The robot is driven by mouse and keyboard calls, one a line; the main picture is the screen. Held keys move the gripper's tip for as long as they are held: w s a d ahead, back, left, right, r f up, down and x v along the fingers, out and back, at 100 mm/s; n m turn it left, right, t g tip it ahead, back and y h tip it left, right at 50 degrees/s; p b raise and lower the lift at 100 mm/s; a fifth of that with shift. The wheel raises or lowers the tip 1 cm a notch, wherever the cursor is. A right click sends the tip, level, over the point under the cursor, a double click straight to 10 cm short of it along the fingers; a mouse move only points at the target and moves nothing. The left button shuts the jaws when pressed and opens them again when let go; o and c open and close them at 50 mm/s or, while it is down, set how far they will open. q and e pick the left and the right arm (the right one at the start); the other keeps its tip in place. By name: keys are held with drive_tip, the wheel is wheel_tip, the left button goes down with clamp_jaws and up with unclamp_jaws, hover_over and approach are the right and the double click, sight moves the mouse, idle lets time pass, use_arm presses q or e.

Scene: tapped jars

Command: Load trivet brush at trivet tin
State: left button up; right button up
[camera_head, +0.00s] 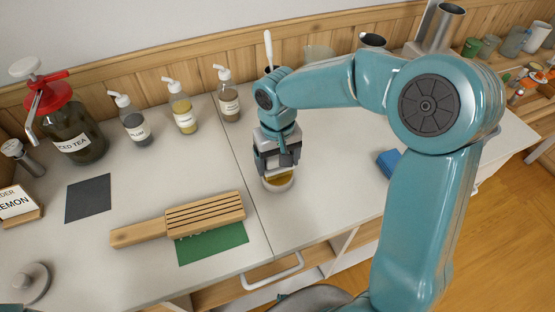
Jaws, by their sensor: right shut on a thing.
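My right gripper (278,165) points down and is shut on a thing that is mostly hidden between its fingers. It is just above a small round tin (291,184) with a pale rim and yellow contents. A pale piece shows between the fingertips and the tin; I cannot tell whether it touches the contents. A white stick-like handle (268,48) rises behind my right wrist; its lower end is hidden, so I cannot tell whether it belongs to the held thing. My left gripper is not in view.
A slotted wooden board (205,212) with a handle lies partly over a green mat (215,246). Pump bottles (181,107) and a red-topped iced tea jar (72,130) stand at the back left. A blue block (388,163) lies right of the tin. A dark mat (88,199) lies left.

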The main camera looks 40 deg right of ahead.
drive_tip(key=shift+r+p, duration=1.9)
drive_tip(key=shift+r, duration=1)
drive_tip(key=shift+f, duration=0.1)
